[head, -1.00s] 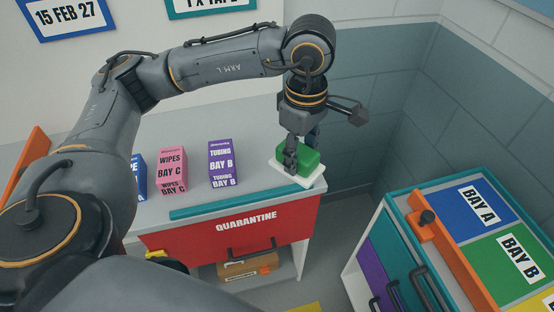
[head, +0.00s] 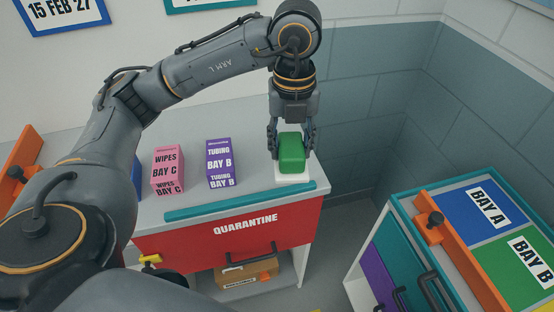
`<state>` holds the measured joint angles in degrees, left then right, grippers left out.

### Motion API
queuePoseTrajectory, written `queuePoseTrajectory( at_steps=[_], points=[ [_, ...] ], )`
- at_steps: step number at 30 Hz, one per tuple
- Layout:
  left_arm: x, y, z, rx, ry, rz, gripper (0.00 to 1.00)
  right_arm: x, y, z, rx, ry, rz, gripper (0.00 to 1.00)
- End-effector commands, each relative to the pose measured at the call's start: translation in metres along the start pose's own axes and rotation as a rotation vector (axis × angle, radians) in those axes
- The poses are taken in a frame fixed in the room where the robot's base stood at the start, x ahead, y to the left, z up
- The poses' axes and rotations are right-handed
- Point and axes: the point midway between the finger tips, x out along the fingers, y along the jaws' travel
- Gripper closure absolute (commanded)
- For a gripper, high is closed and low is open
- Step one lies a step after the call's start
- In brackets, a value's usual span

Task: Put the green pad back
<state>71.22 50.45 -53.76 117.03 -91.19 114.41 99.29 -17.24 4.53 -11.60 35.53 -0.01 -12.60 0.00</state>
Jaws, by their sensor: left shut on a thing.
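The green pad (head: 292,155) is a small rounded block at the right end of the grey counter. My left gripper (head: 291,146) points down with one finger on each side of the pad and is shut on it. A white flat base (head: 293,179) shows below the pad. I cannot tell whether the pad touches it or is held just above it. My right gripper is not in view.
A pink WIPES box (head: 167,170), a purple TUBING box (head: 220,163) and a partly hidden blue box stand on the counter (head: 240,195). Below is a red QUARANTINE drawer (head: 215,243). At right stands a cabinet with a blue BAY A panel (head: 470,205) and a green BAY B panel (head: 505,262).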

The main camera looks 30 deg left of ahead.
Motion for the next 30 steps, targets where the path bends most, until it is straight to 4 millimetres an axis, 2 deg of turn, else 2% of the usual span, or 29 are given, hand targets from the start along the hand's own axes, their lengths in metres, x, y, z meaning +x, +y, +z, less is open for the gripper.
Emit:
queuePoseTrajectory(
  at_steps=[3, 8, 11, 20, 24, 30],
  points=[
    [0.001, 0.001, 0.001, -0.136, 0.001, 0.0, 0.9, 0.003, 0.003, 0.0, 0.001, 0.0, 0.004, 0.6],
    [0.003, 0.003, 0.007, -0.222, 0.003, 0.0, 0.9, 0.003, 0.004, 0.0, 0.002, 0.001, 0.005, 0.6],
    [0.011, 0.005, 0.023, -0.233, 0.005, 0.003, 0.9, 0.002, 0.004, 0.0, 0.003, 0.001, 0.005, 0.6],
    [0.041, 0.016, 0.096, -0.231, 0.004, 0.004, 0.9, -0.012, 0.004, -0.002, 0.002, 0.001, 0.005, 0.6],
    [0.069, 0.018, 0.116, -0.228, 0.005, 0.004, 0.9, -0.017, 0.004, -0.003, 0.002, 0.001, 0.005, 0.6],
    [0.089, 0.02, 0.131, -0.223, 0.002, 0.001, 0.9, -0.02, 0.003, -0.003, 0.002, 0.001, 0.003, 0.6]
  ],
)
